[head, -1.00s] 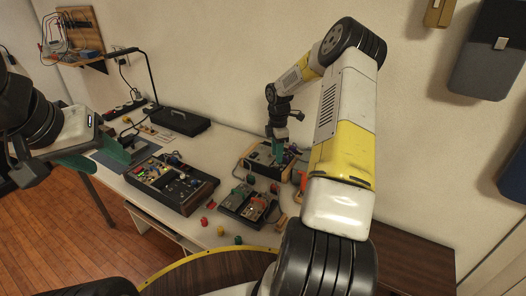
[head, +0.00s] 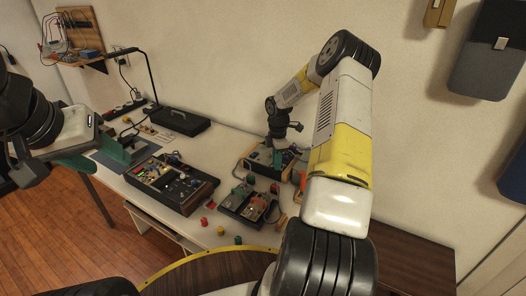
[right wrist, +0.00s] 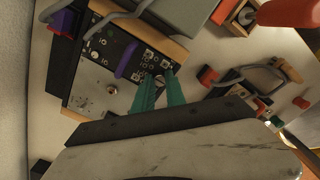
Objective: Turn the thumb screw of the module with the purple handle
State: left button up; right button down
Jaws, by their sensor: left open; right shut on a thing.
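The module with the purple handle (right wrist: 130,59) shows in the right wrist view as a dark panel with small sockets, a bare metal plate and wooden sides. In the head view this module (head: 254,161) stands at the back right of the bench. My right gripper (right wrist: 159,78) has green fingers that come down on the panel beside the purple handle. They are shut on the thumb screw, which is mostly hidden between the tips. In the head view my right gripper (head: 278,157) is over the module. My left gripper (head: 122,154) is open and empty at the left, above the bench edge.
A large control box (head: 172,184) and a smaller module (head: 249,205) stand in front on the white bench. A black case (head: 178,122) lies at the back. Red, yellow and green small pieces lie near the front edge. A grey handle (right wrist: 121,16) crosses near the panel.

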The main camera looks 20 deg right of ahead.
jog(key=shift+m, duration=0.4)
jog(key=m, duration=0.2)
jog(key=shift+m, duration=0.4)
jog(key=m, duration=0.3)
jog(key=shift+m, duration=0.4)
jog(key=m, duration=1.9)
jog(key=shift+m, duration=1.7)
